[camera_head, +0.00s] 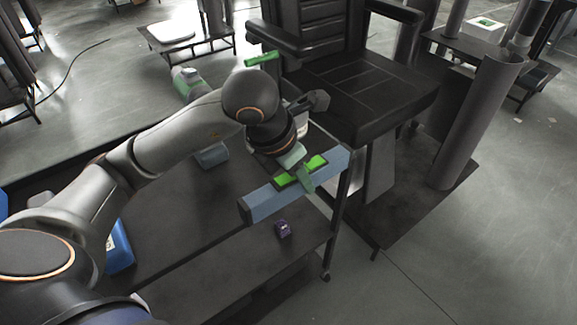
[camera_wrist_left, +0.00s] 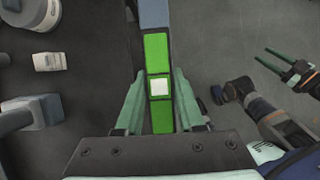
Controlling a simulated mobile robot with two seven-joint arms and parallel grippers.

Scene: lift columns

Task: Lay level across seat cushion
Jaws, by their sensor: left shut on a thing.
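The level (camera_head: 268,203) is a long blue-grey bar with green middle sections. My left gripper (camera_head: 299,170) is shut on its middle and holds it above the near right part of a dark cart. In the left wrist view the level (camera_wrist_left: 158,60) runs upright between the pale green fingers, with a white square on its green part. The black seat cushion (camera_head: 370,88) belongs to a chair behind and right of the level, apart from it. My right gripper (camera_wrist_left: 262,55) shows only in the left wrist view, with two thin green fingers apart and nothing between them.
The chair's armrests flank the cushion. A thick grey column (camera_head: 480,120) stands right of the chair. The cushion top looks bare.

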